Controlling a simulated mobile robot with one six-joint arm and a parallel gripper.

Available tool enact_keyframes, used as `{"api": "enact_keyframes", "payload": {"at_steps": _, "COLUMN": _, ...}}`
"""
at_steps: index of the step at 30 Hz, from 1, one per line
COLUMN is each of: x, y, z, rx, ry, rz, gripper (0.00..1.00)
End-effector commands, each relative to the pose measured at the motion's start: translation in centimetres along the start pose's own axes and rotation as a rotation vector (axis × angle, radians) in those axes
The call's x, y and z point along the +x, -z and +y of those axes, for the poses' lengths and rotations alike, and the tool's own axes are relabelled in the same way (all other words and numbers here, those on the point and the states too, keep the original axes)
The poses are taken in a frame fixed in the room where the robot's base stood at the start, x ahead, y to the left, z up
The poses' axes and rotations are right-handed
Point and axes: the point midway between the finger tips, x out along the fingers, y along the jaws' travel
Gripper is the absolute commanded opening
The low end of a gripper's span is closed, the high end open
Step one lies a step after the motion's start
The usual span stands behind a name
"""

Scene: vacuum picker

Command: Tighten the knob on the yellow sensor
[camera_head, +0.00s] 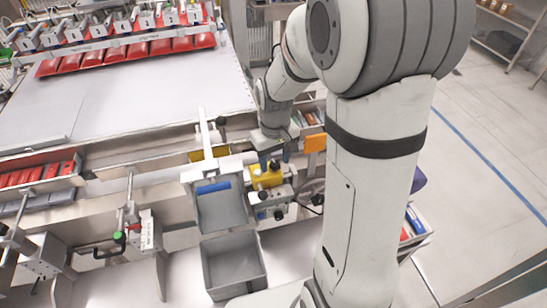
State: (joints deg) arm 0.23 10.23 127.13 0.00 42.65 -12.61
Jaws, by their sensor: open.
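The yellow sensor (264,178) is a small block in the middle of the picture, mounted beside a grey bin. A black knob (275,165) shows on its upper side. More black knobs show on the metal fixture just below the yellow block. My gripper (275,158) reaches down from above, right at the sensor's upper edge, with its dark blue-grey fingers open near the black knob. The fingers and knob are small here, and I cannot tell whether they touch. My arm comes from the right and hides part of what lies behind the sensor.
A grey bin (222,211) with a blue bar across it stands left of the sensor. Another empty grey bin (233,264) sits below. An orange block (315,143) is close right of the gripper. A wide pale table (130,100) lies behind, mostly clear, with red pouches (125,52) at its far side.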

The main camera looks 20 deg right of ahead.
Motion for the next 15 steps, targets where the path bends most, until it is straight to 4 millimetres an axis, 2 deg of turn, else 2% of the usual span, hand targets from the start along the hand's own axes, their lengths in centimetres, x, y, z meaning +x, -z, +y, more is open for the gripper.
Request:
{"api": "enact_keyframes", "payload": {"at_steps": 5, "x": 0.00, "y": 0.00, "z": 0.02, "rx": 0.001, "ry": 0.000, "rz": 0.000, "gripper": 0.49}}
{"api": "enact_keyframes", "payload": {"at_steps": 15, "x": -0.03, "y": 0.00, "z": 0.05, "rx": 0.001, "ry": 0.000, "rz": 0.000, "gripper": 0.21}}
